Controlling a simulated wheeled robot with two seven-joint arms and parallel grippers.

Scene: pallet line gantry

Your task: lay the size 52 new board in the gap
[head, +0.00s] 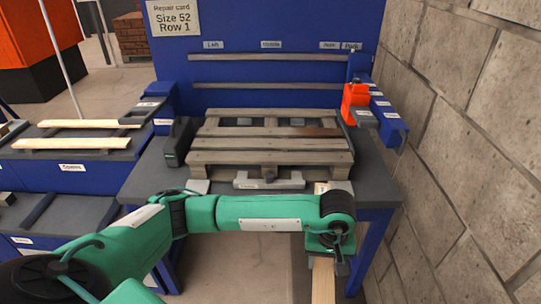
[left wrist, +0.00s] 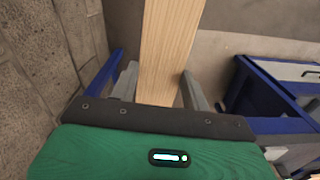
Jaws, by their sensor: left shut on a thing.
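My left gripper (head: 328,248) is shut on a pale new board (head: 323,280), in front of the bench's front edge. The left wrist view shows the board (left wrist: 168,50) between the two grey fingers (left wrist: 160,90), running away from the palm. No size mark is readable on it. The worn grey pallet (head: 265,158) lies on the bench, beyond my left arm. A gap (head: 270,122) with bare blocks shows between its back slat and the slat before it. My right gripper is not in view.
Pale boards (head: 75,143) lie on the rack at left. An orange tool (head: 356,104) sits at the bench's right end. A dark block (head: 177,142) stands left of the pallet. A stone wall (head: 460,130) closes off the right side. The blue back panel (head: 270,25) stands behind.

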